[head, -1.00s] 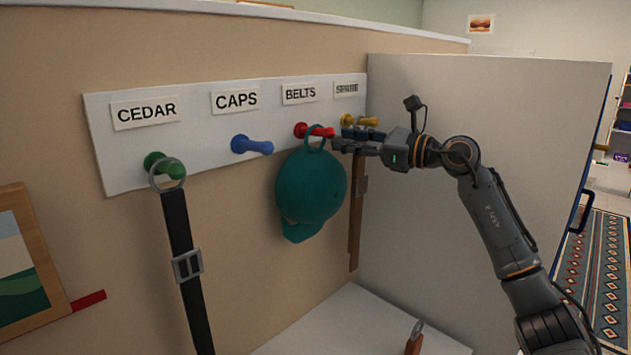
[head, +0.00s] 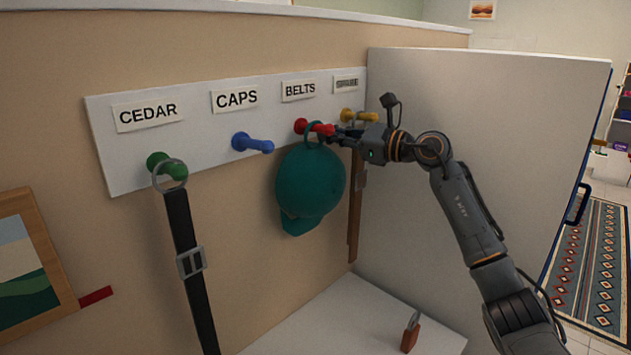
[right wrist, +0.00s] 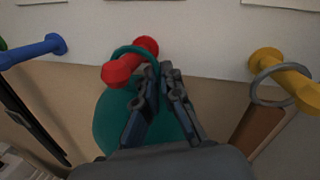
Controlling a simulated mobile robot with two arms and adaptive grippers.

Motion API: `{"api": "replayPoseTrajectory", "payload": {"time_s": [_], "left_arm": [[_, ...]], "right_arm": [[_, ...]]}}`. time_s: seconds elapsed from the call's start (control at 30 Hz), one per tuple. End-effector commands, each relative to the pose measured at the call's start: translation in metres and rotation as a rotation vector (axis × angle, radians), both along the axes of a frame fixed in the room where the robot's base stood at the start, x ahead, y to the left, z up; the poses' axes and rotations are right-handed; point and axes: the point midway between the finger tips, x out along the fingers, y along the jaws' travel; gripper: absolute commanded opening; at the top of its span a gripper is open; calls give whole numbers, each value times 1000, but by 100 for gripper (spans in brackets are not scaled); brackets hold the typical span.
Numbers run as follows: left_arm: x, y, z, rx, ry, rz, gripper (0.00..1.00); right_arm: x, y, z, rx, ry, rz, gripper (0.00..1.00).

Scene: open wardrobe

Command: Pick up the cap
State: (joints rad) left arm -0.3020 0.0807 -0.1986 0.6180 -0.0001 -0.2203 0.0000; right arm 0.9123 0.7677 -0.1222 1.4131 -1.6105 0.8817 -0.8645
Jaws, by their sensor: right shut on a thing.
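The teal cap (head: 308,183) hangs by its loop from the red peg (head: 315,128) under the BELTS label. In the right wrist view the cap (right wrist: 108,128) lies below and behind my fingers, and its loop circles the red peg (right wrist: 130,65). My right gripper (head: 338,133) is at the loop, just right of the red peg. In the right wrist view its fingers (right wrist: 158,80) are shut on the right side of the loop, which they partly hide. My left gripper is not in view.
A black belt (head: 185,250) hangs from the green peg (head: 167,166). The blue peg (head: 252,143) under CAPS is empty. A brown strap (head: 355,210) hangs from the yellow peg (head: 358,116). A wardrobe door (head: 480,150) stands at right. An orange-brown tagged thing (head: 410,335) lies below.

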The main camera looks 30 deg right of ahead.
Motion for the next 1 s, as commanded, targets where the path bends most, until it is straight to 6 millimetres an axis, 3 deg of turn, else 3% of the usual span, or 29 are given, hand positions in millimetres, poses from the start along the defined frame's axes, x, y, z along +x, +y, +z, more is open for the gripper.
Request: {"api": "replayPoseTrajectory", "payload": {"time_s": [0.27,0.47,0.77,1.0], "left_arm": [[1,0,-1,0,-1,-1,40],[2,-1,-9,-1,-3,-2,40],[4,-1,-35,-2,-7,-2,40],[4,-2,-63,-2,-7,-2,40]], "right_arm": [[0,0,2,0,-2,-1,0],[-1,-1,16,-2,-5,-1,0],[-50,-32,10,-5,-2,-3,0],[-102,-63,8,-5,0,-4,0]]}}
